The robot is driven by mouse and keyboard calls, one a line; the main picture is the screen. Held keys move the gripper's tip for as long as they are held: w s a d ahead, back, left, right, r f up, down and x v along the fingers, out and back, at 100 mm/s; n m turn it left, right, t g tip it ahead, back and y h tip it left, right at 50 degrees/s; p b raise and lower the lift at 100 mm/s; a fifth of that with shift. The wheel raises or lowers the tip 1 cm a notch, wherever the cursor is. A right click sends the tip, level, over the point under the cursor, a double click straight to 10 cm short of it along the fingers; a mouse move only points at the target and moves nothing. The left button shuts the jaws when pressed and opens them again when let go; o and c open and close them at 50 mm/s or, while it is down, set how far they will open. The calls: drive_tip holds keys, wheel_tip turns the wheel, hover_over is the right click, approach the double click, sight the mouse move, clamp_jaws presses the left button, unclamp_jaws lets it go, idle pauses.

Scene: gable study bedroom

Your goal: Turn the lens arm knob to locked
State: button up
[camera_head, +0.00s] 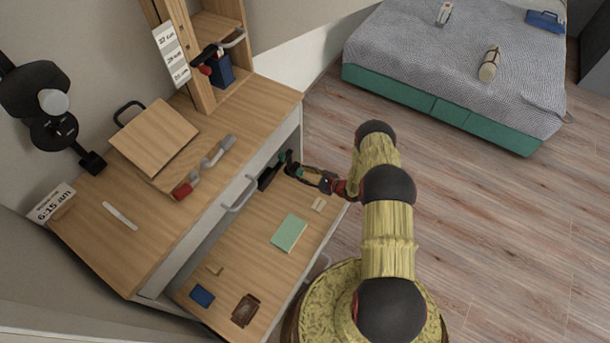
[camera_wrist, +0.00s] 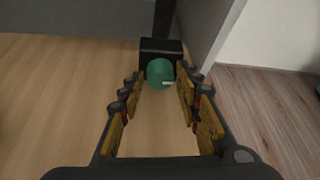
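A round green knob (camera_wrist: 160,73) with a small white mark at its lower right sits on the front of a black block (camera_wrist: 161,47) in the wrist view. In the head view the knob (camera_head: 284,157) is small, by the right end of the open drawer. My gripper (camera_head: 292,166) is open and points at it. In the wrist view the fingers (camera_wrist: 160,82) stand on both sides of the knob, with gaps visible; contact cannot be told. A black jointed arm (camera_head: 60,128) with round heads and a white disc stands at the desk's left. No lock wording is readable.
The open drawer (camera_head: 240,278) holds a green book (camera_head: 289,233), a blue item (camera_head: 202,296) and a brown item (camera_head: 245,310). The desk (camera_head: 130,257) has a tilted wooden board (camera_head: 155,138) and a red-ended grey handle (camera_head: 205,166). Open floor lies right, before the bed (camera_head: 455,70).

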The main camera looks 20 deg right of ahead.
drive_tip(key=v, duration=1.2)
idle(0.3)
